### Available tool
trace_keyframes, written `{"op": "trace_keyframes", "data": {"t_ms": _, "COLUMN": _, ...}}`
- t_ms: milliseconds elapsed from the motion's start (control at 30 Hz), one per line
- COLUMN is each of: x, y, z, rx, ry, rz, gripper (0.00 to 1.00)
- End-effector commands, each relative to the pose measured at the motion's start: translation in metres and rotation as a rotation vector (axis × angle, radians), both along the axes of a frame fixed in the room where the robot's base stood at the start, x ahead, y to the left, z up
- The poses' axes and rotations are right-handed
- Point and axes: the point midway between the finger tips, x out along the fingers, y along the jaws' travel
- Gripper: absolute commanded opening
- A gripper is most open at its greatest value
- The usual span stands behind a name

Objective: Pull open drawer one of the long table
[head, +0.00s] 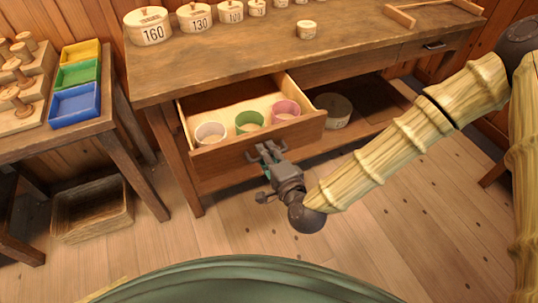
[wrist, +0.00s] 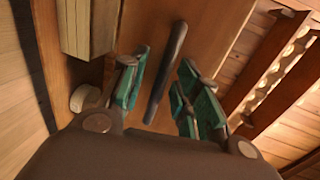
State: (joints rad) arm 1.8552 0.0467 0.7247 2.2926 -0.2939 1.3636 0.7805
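The long table (head: 330,55) has its left drawer (head: 222,158) pulled well out, with its light wooden inside showing. No drawer number is readable. A white cup (head: 210,132), a green cup (head: 249,121) and a pink cup (head: 286,110) stand in a row inside it. My gripper (head: 268,151) is at the middle of the drawer front. In the wrist view the dark bar handle (wrist: 166,75) lies between my two green-padded fingers (wrist: 162,90), with a gap on both sides. The fingers are open.
A right drawer with a dark handle (head: 434,45) is shut. A round pot (head: 333,110) stands on the lower shelf. A side table at left holds yellow, green and blue trays (head: 75,103), with a crate (head: 92,210) below. The floor before the drawer is clear.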

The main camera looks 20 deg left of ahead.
Motion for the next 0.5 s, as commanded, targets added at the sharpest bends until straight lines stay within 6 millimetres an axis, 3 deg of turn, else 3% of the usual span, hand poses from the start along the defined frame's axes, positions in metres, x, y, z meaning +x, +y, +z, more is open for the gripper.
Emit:
{"op": "trace_keyframes", "data": {"t_ms": 167, "x": -0.005, "y": -0.005, "z": 0.001, "rx": 0.000, "ry": 0.001, "rz": 0.000, "gripper": 0.32}}
{"op": "trace_keyframes", "data": {"t_ms": 500, "x": -0.038, "y": -0.039, "z": 0.011, "rx": 0.000, "ry": 0.003, "rz": 0.000, "gripper": 0.32}}
